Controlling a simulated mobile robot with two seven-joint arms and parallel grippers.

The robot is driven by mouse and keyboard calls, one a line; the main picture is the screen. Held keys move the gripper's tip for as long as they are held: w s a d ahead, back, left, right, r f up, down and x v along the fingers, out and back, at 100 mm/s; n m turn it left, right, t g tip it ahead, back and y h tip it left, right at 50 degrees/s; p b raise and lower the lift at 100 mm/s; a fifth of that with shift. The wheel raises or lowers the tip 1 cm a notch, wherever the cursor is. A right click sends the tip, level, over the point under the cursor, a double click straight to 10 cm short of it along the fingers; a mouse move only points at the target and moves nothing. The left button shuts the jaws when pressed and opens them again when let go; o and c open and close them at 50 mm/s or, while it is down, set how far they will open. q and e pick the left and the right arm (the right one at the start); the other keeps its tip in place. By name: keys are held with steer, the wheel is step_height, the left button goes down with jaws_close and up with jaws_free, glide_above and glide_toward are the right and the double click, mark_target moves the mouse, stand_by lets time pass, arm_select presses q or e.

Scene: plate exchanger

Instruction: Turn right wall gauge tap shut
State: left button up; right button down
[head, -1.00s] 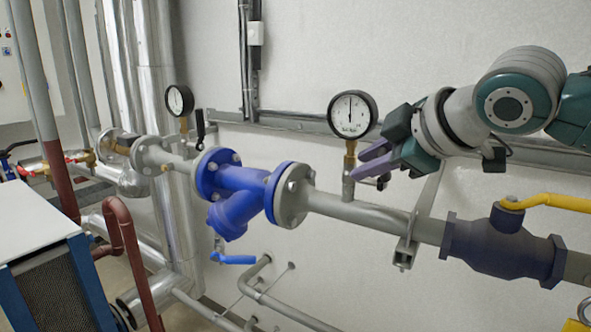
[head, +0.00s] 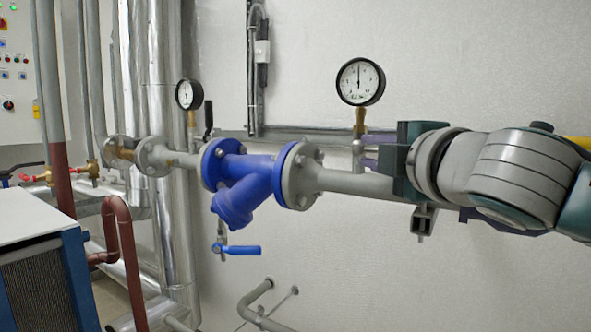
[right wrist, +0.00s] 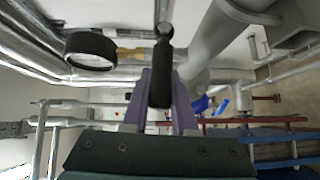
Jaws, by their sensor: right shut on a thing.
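The right wall gauge (head: 360,82) has a white dial and black rim, and stands on a brass fitting (head: 360,122) above the grey pipe. In the right wrist view the gauge (right wrist: 90,48) is at upper left. Its tap has a black lever handle (right wrist: 161,82), which lies between the purple fingers in the right wrist view. In the head view the handle is hidden behind my right gripper (head: 368,152). My right gripper (right wrist: 162,98) is shut on the handle, just below the gauge. My left gripper is not in view.
A blue strainer (head: 240,180) with flanges sits on the pipe to the left. A second gauge (head: 188,94) with an upright black tap handle (head: 208,118) stands farther left. A pipe bracket (head: 424,222) is below my right gripper. Bare wall is above the gauge.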

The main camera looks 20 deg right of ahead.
steer(key=shift+f+n+b, duration=0.3)
steer(key=shift+f+b, duration=0.05)
steer(key=shift+b, duration=0.15)
steer(key=c, duration=0.7)
jaws_free()
steer(key=shift+t, duration=0.3)
steer(key=shift+r, duration=0.1)
steer(key=s+b, duration=0.2)
steer(key=s, duration=0.7)
steer(key=shift+s+a, duration=0.4)
